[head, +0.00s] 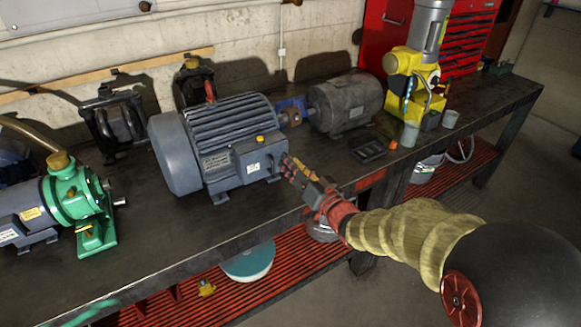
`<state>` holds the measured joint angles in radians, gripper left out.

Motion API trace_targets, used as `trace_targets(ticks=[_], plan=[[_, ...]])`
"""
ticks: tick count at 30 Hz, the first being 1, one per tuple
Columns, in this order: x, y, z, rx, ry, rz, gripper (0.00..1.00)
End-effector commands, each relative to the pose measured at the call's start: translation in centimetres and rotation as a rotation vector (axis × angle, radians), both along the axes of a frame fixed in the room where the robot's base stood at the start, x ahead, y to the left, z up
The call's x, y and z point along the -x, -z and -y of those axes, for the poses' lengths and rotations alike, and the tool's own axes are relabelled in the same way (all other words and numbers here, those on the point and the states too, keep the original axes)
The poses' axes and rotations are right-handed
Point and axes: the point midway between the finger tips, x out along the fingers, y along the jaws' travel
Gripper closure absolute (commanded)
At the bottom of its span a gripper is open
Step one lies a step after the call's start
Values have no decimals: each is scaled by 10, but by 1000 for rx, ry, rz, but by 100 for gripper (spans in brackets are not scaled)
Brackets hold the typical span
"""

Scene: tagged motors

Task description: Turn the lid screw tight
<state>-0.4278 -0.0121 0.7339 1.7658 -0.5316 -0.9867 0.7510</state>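A large grey-blue finned motor (226,128) stands on the dark workbench, with a terminal box (258,160) on its front right side. A small yellow knob (260,139) sits on top of the box, and a small pale tag shows on its front. I cannot make out a lid screw for certain. My gripper (287,165) is at the right end of the terminal box, its fingers pointing left at it. At this size I cannot tell whether it touches the box, or whether its fingers are apart or closed. The gripper hides part of the box's right side.
A darker grey motor (346,103) stands behind to the right, joined by a blue coupling (292,108). A green pump (84,205) stands at left. A black tray (369,150), an orange piece (392,144) and a yellow machine (412,78) are at right. The front bench strip is mostly clear.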

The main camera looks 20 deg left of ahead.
Motion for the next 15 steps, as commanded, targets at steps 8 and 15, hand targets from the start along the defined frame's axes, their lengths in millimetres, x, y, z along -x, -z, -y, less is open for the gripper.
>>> trace_targets(ticks=[8,15], plan=[[0,2,0,114,0,138,72],[0,1,0,241,0,282,72]])
